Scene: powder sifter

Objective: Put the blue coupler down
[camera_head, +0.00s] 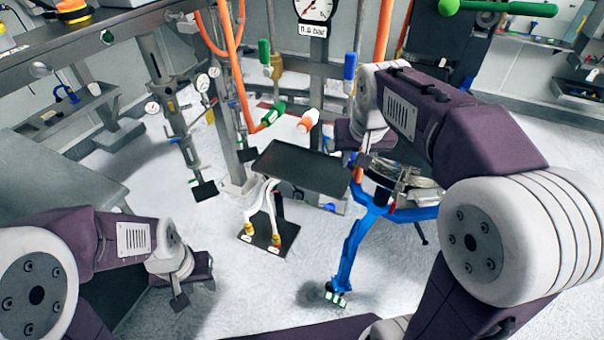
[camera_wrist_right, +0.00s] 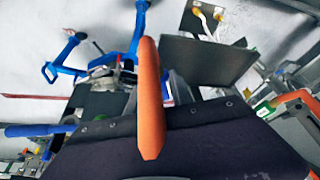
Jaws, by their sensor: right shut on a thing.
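My right gripper (camera_head: 366,160) is beside the blue stand, right of the black tray. It is shut; the orange hose (camera_wrist_right: 150,100) runs in front of the wrist camera to its jaws. The blue coupler at the hose's end is hidden by the gripper and cannot be made out separately. My left gripper (camera_head: 190,290) is low at the left, away from the fittings; its jaw gap does not show clearly.
The black tray (camera_head: 300,168) stands left of my right gripper. White hoses (camera_head: 262,210) rise from a small plate below it. A blue stand (camera_head: 352,245) carries metal parts. A green coupler (camera_head: 272,113) hangs on another orange hose. Blue (camera_head: 349,66) and green (camera_head: 264,50) handles stand behind.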

